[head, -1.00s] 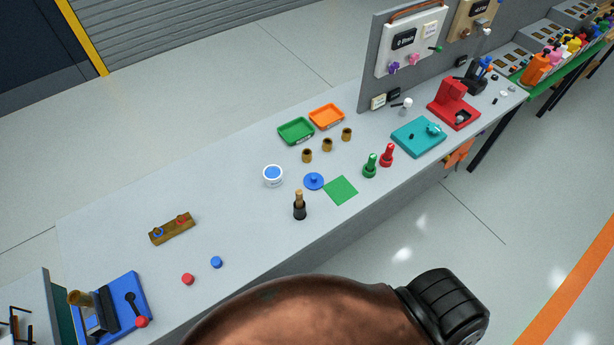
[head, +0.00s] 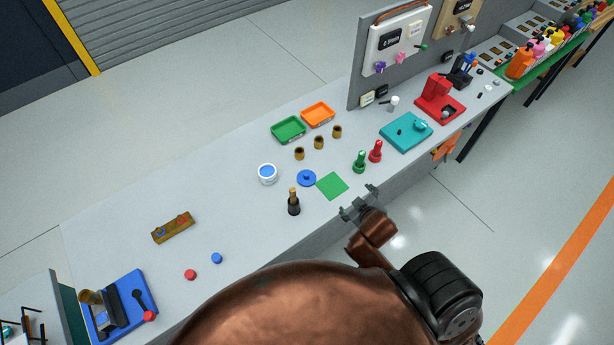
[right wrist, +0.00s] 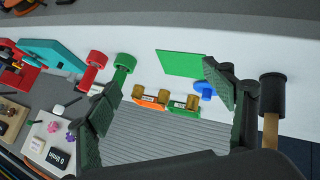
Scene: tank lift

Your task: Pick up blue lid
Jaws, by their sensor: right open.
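The blue lid (head: 307,178), a flat round disc with a small knob, lies on the grey bench between a white tub with blue inside (head: 267,173) and a green square (head: 332,186). In the right wrist view the lid (right wrist: 204,90) shows beside one finger, which partly hides it. My right gripper (head: 359,203) is at the bench's front edge, right of and nearer than the lid, apart from it. Its jaws (right wrist: 161,82) are open, with nothing held. My left gripper is not in view.
A dark bottle-like item with a tan top (head: 293,203) stands in front of the lid. Green (head: 360,162) and red (head: 376,151) upright pieces stand to the right. Brown cups (head: 318,142) and trays (head: 288,130) lie behind. The bench's left middle is mostly clear.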

